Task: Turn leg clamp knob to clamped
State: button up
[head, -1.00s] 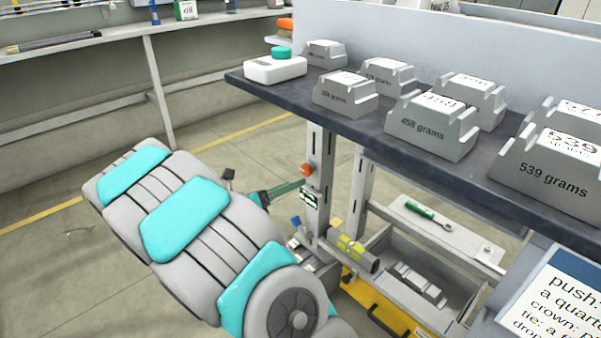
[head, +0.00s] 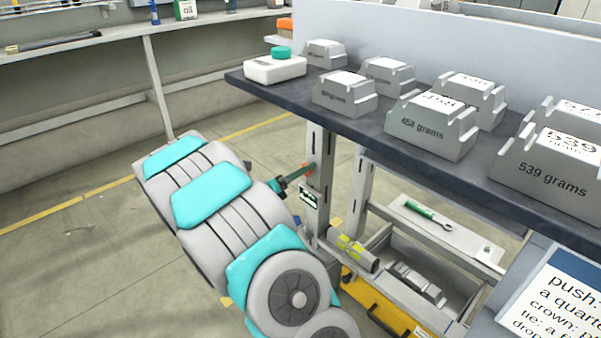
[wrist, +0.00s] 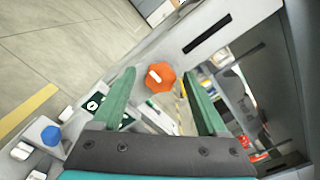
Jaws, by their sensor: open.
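An orange knob (wrist: 161,77) with a white pointer mark sits on the grey table leg (wrist: 214,30). In the wrist view it shows between the tips of my gripper's green fingers (wrist: 159,73), with room on both sides. My gripper (head: 300,173) is open and holds nothing. In the head view it reaches the upper part of the leg (head: 323,160), and the knob is mostly hidden by the fingers. I cannot tell whether the fingertips lie around the knob or just short of it. A label with a green mark (wrist: 94,104) is on the leg below.
A blue knob (wrist: 51,134) is lower on the leg. The dark tabletop (head: 385,140) above carries several grey ingots (head: 431,125) and a white device (head: 275,69). A grey bin (head: 440,290) and a shelf with a green-handled wrench (head: 420,208) stand right. Floor at left is clear.

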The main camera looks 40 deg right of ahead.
grip_shut()
dwell(0.6)
